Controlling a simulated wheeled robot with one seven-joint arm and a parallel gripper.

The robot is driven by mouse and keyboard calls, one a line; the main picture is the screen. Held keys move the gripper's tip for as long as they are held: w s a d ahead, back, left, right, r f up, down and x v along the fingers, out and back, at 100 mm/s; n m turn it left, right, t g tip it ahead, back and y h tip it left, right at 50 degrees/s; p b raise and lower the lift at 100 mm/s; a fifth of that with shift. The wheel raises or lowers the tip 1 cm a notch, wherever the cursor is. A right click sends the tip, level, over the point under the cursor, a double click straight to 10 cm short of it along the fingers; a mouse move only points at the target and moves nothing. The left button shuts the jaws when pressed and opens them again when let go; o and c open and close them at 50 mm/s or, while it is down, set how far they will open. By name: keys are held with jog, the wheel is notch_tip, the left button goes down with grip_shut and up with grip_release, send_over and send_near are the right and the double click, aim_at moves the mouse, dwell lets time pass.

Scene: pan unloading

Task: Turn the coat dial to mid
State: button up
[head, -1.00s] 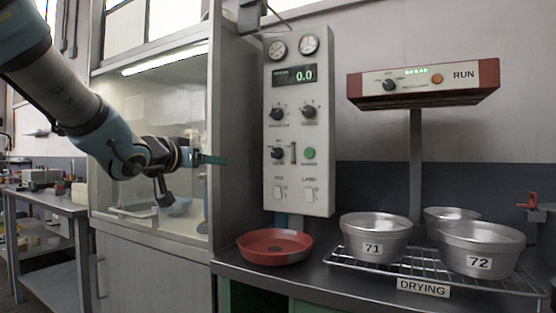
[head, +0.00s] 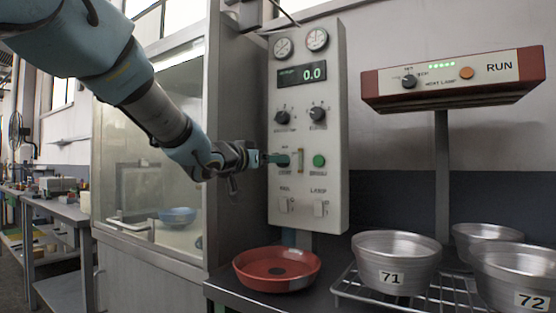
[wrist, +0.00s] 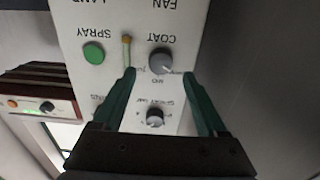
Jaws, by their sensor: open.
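In the head view my gripper (head: 276,159) points at the panel's left side, partly covering the coat dial (head: 292,159).
Two more knobs (head: 282,117) are above, switches below. A red pan (head: 277,270) lies on the bench under the panel. Metal bowls (head: 395,262) stand on a rack at right.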

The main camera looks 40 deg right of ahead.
jog(key=shift+x, duration=1.85)
jog(key=shift+c, duration=0.4)
grip_shut()
